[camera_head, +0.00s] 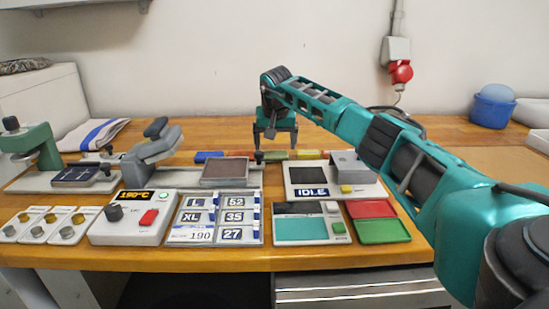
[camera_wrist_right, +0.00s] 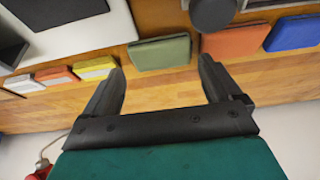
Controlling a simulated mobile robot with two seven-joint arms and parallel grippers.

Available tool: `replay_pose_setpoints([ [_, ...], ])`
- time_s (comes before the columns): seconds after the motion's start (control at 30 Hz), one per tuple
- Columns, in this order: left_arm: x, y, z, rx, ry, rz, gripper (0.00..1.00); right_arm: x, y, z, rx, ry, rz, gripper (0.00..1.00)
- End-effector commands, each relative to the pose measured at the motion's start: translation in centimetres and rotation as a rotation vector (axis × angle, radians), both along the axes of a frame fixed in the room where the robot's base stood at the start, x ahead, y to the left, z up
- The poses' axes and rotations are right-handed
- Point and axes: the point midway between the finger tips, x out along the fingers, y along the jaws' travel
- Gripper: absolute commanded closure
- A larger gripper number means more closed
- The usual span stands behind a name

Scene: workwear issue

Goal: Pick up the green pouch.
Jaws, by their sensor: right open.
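The green pouch (camera_wrist_right: 160,52) lies flat on the wooden bench, between the spread fingers and just beyond their tips in the right wrist view. In the head view it shows as a small green patch (camera_head: 275,156) in a row of coloured pouches along the back of the bench. My right gripper (camera_head: 275,143) hangs pointing down over that row, open and empty. It also shows in the right wrist view (camera_wrist_right: 162,66), with one finger on each side of the pouch; I see no contact. My left gripper is out of view.
An orange pouch (camera_wrist_right: 235,41) and a blue pouch (camera_wrist_right: 292,33) lie on one side, yellow (camera_wrist_right: 95,67) and red (camera_wrist_right: 57,76) pouches on the other. The IDLE device (camera_head: 311,174) and a heat press (camera_head: 152,150) stand nearby. A red-and-green tray (camera_head: 383,230) lies at front right.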

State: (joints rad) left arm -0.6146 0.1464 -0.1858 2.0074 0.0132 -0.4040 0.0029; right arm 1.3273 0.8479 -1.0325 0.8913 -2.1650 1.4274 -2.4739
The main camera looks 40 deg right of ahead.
Motion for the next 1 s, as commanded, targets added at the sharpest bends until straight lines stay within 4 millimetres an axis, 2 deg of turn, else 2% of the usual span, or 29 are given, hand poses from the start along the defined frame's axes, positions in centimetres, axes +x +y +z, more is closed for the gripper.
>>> replay_pose_setpoints([
  [0.07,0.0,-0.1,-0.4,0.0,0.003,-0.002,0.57,0.3,-0.1,-1.7,0.002,0.004,0.001,0.08],
  [0.2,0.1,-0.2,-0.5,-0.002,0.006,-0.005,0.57,0.8,-0.5,-3.0,0.002,0.001,-0.001,0.08],
  [0.53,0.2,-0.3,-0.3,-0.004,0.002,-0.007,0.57,1.0,-0.7,-3.5,0.0,0.0,0.001,0.08],
  [0.9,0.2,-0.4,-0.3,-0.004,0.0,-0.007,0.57,0.9,-0.7,-3.4,0.001,0.001,0.0,0.44],
  [1.0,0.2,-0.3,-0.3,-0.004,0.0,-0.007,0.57,0.9,-0.7,-3.4,0.0,0.0,0.0,0.46],
])
